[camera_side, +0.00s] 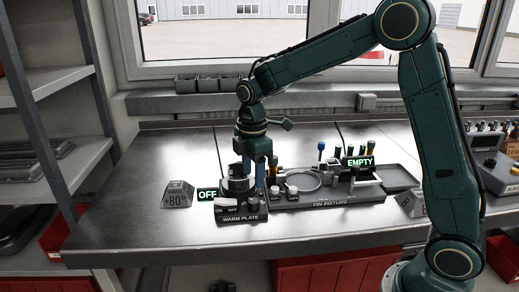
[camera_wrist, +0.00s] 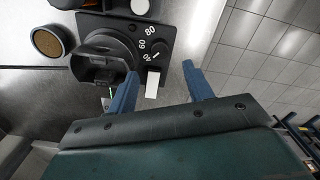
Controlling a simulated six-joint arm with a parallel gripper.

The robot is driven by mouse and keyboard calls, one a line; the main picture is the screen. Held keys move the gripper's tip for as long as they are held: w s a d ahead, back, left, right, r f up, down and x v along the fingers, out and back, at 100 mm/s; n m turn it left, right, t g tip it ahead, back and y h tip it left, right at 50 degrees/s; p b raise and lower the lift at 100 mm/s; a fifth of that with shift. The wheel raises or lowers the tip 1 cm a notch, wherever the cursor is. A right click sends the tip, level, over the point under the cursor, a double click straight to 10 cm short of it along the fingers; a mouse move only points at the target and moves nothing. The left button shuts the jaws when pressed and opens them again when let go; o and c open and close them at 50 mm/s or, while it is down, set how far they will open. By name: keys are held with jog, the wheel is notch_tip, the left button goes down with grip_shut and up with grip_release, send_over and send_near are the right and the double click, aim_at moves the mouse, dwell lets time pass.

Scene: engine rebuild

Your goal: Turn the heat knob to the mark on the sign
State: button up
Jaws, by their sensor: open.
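The sign (camera_side: 177,195) stands on the bench left of the warm plate and reads 80°. The warm plate (camera_side: 240,217) carries a green display (camera_side: 207,195) reading OFF. In the wrist view, the dark heat knob (camera_wrist: 160,47) lies beside the numbers 80 and 60 and a lower, partly blurred number. A small white line shows near the knob, but I cannot tell its exact setting. A white switch (camera_wrist: 152,84) is beside it. My gripper (camera_wrist: 159,70) is open and empty, its blue fingers spread either side of the knob's area. In the side view, my gripper (camera_side: 255,186) covers the knob.
The pin fixture (camera_side: 330,201), with a display (camera_side: 360,161) reading EMPTY, adjoins the warm plate on the right. Upright coloured-handled tools (camera_side: 321,149) stand behind it. A second sign (camera_side: 411,204) stands farther right. The bench left of the 80° sign is clear.

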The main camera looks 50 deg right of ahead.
aim_at(253, 201)
notch_tip(253, 201, down, 8)
jog(key=shift+f, duration=0.1)
dwell(0.4)
jog(key=shift+c, duration=0.2)
jog(key=c, duration=0.9)
